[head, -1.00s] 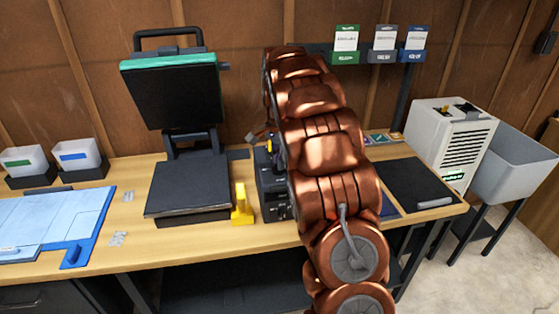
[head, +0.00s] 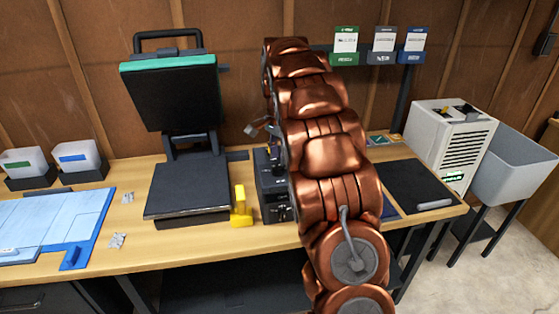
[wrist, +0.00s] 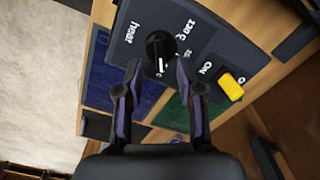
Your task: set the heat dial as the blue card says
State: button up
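The heat dial (wrist: 160,50) is a round black knob with a white pointer line on a dark control box. The control box (head: 272,190) shows in the head view, partly hidden by my arm. The blue card (head: 412,44) stands in the right-hand holder on the back rail; its text is too small to read.
A yellow switch (wrist: 231,86) marked "ON" sits beside the dial. The heat press (head: 185,190) stands open left of the box, with a yellow block (head: 241,208) between them. Green (head: 345,45) and grey (head: 382,45) cards stand left of the blue one.

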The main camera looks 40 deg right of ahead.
aim_at(279, 166)
notch_tip(279, 166, up, 9)
jog(key=shift+r, duration=0.15)
dwell(0.4)
jog(key=shift+a, duration=0.1)
dwell(0.4)
